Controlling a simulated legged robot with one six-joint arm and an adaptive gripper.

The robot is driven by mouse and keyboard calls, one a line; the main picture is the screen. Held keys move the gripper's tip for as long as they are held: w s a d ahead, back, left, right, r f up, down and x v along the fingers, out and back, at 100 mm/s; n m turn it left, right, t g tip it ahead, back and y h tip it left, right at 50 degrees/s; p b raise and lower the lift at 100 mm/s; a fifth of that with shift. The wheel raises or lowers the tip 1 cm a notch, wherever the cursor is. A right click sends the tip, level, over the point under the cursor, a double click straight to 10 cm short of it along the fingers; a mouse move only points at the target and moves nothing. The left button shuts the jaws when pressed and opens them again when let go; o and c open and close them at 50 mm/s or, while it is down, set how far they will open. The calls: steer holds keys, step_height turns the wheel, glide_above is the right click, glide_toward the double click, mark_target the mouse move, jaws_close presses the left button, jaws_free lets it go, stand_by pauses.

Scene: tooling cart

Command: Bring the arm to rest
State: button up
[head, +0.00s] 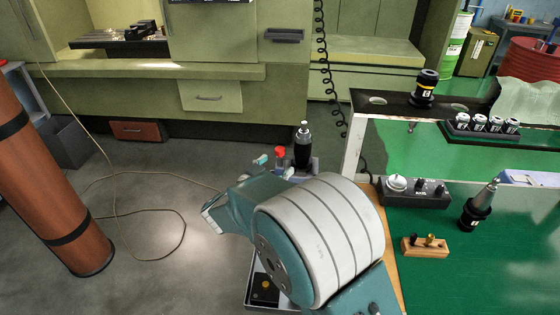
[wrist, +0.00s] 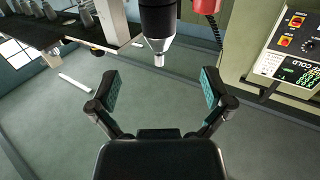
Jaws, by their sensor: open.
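My gripper shows in the wrist view (wrist: 160,84), with its two teal-padded fingers spread wide and nothing between the pads. Ahead of the fingers, at the top middle of that view, is a black cylinder (wrist: 158,18) with a silver tip. It appears apart from both fingers. In the head view my teal and white arm fills the lower middle, and it hides most of my gripper. Only small teal tips of the gripper (head: 274,166) show past the arm, close to a black bottle-shaped thing (head: 303,150) and a red knob (head: 280,152).
At right, a green-topped cart (head: 455,235) holds a black tool holder (head: 478,208), a wooden block (head: 425,247) and a dark control box (head: 414,191). A brown cylinder (head: 50,180) leans at left. A cable (head: 115,190) lies on the open floor. Green cabinets stand behind.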

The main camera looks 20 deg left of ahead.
steer(key=n+y, duration=0.2)
steer(key=y, duration=0.4)
glide_toward(302, 133)
steer(key=w+d+r, duration=0.1)
steer(key=w+r, duration=0.2)
steer(key=w, duration=0.1)
steer(key=s+d+r+n+g+y, duration=0.25)
steer(key=d+r+y, duration=0.2)
steer(key=d, duration=0.25)
steer(key=s+d+f+g+h, duration=0.2)
steer(key=s+d+g, duration=0.2)
steer(key=s+d, duration=0.7)
steer(key=s+d+f+g+h, duration=0.2)
steer(key=s+d+g, duration=0.3)
steer(key=s+d, duration=0.6)
steer(key=s+f, duration=0.1)
steer(key=s, duration=0.5)
steer(key=shift+s+d+f+m+h, duration=0.15)
steer(key=shift+d+f+m+h, duration=0.05)
steer(key=shift+f+m+h, duration=0.15)
